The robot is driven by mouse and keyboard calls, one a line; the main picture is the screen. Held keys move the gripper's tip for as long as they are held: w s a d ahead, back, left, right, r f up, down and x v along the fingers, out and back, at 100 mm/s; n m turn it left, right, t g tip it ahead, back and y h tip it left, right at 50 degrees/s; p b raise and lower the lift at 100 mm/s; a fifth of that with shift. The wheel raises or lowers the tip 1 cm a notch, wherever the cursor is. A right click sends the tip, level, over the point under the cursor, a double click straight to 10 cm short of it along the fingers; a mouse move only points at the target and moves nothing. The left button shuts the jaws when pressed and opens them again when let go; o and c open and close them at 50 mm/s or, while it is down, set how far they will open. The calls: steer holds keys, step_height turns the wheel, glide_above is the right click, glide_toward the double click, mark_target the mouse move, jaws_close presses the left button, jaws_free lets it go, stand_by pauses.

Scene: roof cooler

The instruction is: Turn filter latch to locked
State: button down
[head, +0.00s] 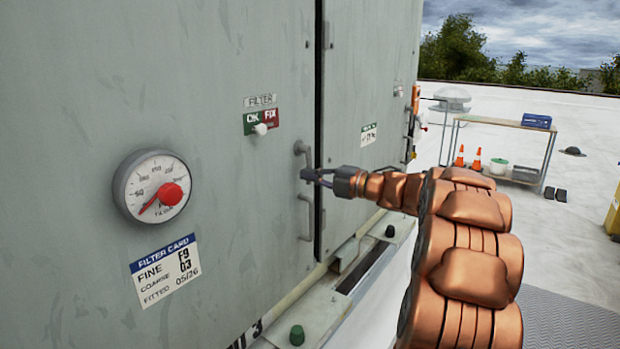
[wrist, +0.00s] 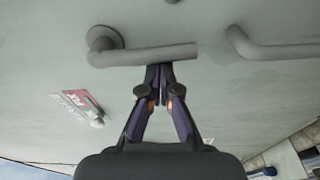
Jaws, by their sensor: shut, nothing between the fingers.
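The filter latch looks like a grey lever handle (head: 307,157) on a round boss, on the grey cabinet door near its right edge. In the head view the lever hangs down from the boss. In the wrist view the lever (wrist: 150,55) runs from the boss at left to a free end at right. My gripper (head: 306,175) is shut and empty at the lever's lower end. In the wrist view my gripper's fingertips (wrist: 159,68) lie right at the lever's edge; I cannot tell whether they touch it.
A fixed pull handle (head: 309,217) sits just below the latch. A FILTER OK/FIX indicator with a white knob (head: 260,129), a gauge (head: 152,187) and a filter card (head: 166,271) are to the left. A bench (head: 505,125) stands far right. The roof between is open.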

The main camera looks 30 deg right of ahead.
steer(key=shift+s+a+f+b, duration=0.1)
steer(key=shift+a+f+b, duration=0.05)
steer(key=shift+a+b, duration=0.45)
steer(key=a+b, duration=0.2)
steer(key=a, duration=0.1)
steer(key=shift+s, duration=0.3)
steer(key=b+v, duration=0.1)
steer(key=v, duration=0.9)
steer(key=shift+r+b, duration=0.2)
steer(key=shift+b, duration=0.15)
steer(key=shift+d, duration=0.1)
